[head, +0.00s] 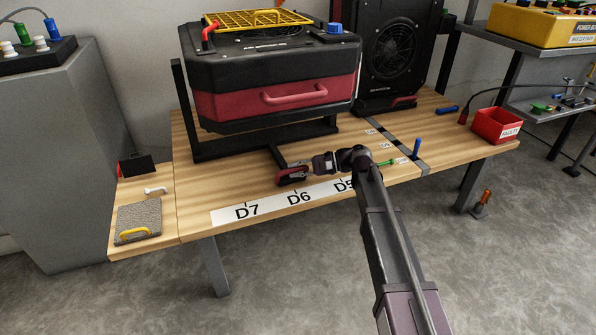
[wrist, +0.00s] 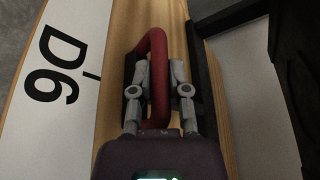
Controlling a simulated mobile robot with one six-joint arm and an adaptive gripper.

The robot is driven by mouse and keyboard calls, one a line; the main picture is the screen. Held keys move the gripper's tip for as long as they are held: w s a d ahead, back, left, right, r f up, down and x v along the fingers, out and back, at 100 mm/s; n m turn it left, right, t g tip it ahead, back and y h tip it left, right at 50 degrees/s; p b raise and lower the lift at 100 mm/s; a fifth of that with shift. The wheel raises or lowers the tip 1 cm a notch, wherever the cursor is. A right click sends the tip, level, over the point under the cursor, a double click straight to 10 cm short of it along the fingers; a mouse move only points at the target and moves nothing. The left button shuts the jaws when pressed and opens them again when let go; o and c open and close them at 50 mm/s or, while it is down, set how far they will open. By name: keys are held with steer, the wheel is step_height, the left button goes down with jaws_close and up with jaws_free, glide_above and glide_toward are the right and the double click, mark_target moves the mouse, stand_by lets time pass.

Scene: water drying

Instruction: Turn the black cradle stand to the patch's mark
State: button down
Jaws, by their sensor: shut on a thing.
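The black cradle stand (head: 210,150) stands on the wooden table and carries a black and red machine (head: 270,90). A black arm (head: 278,156) runs from its base toward the table's front and ends in a red handle (head: 291,174). My gripper (head: 303,172) is at that handle, close behind the white strip (head: 225,217) and near the D6 mark. In the wrist view, my gripper (wrist: 160,80) has its fingers on both sides of the red handle (wrist: 158,45) and is shut on it. Black stand parts (wrist: 225,17) show at right there. The D6 mark (wrist: 58,72) is at left.
A second black fan unit (head: 390,55) stands behind on the right. A red bin (head: 497,125) is at far right; a grey pad (head: 139,218) is at left.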

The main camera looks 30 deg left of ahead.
steer(key=c, duration=0.6)
jaws_free()
steer(key=shift+s+a, duration=0.1)
steer(key=shift+a, duration=0.05)
